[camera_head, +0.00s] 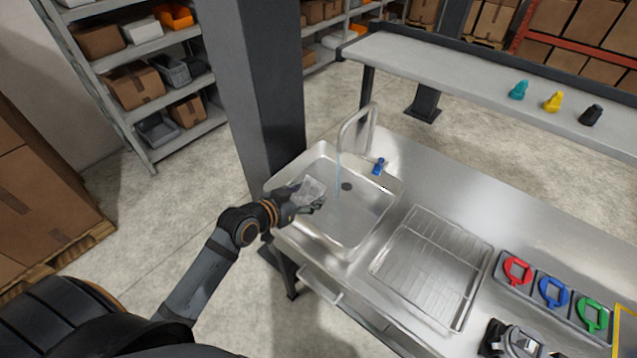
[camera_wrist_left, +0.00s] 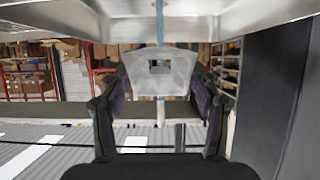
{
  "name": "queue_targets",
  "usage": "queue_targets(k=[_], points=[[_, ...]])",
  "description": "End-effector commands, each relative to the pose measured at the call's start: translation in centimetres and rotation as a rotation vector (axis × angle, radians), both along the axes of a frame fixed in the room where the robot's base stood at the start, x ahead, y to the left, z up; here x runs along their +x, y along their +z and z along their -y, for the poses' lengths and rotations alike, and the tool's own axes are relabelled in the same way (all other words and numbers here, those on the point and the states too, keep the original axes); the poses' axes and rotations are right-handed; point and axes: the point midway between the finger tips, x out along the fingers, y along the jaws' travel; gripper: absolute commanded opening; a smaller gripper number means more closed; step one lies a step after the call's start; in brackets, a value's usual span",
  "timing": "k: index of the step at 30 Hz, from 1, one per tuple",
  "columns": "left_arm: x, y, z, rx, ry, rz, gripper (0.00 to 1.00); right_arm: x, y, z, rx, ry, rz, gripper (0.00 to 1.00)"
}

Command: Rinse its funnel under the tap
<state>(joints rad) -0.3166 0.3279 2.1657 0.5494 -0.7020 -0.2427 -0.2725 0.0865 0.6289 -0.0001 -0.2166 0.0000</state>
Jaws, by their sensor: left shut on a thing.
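My left gripper (camera_head: 314,205) is over the left part of the sink (camera_head: 352,238), shut on a pale, translucent funnel (camera_head: 309,187). In the left wrist view the funnel (camera_wrist_left: 160,80) sits between the two dark fingers, wide part away from the palm. The tap (camera_head: 357,124) arches over the sink, and a thin stream of water (camera_head: 338,175) falls from it, to the right of the funnel in the head view. In the left wrist view the stream (camera_wrist_left: 160,20) lines up with the funnel; I cannot tell whether they touch. My right gripper is not in view.
A blue tap handle (camera_head: 379,166) stands behind the sink. A wire drying rack (camera_head: 430,265) lies right of it. A dark pillar (camera_head: 255,90) stands behind the sink's left side.

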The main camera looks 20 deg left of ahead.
Motion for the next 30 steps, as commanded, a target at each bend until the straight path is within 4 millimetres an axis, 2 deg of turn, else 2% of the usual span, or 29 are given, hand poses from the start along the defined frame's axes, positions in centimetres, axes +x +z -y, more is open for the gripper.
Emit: queue_targets(k=[6, 10, 14, 21, 23, 30], points=[[0.7, -0.4, 0.2, 0.000, 0.002, 0.002, 0.41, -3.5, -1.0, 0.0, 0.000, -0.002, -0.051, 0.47], [2.1, -0.9, 0.7, -0.003, 0.003, 0.004, 0.41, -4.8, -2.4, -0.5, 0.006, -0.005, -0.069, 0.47], [3.8, -1.3, 1.3, -0.003, 0.003, 0.003, 0.41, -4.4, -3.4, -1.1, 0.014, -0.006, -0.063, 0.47], [6.9, -1.9, 2.5, -0.001, 0.001, 0.003, 0.41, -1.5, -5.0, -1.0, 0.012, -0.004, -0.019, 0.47], [7.7, -1.5, 2.8, -0.001, 0.001, 0.002, 0.41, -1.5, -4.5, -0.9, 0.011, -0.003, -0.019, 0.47], [9.8, -1.6, 3.5, 0.000, 0.001, 0.000, 0.41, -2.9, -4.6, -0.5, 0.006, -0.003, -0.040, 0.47]])
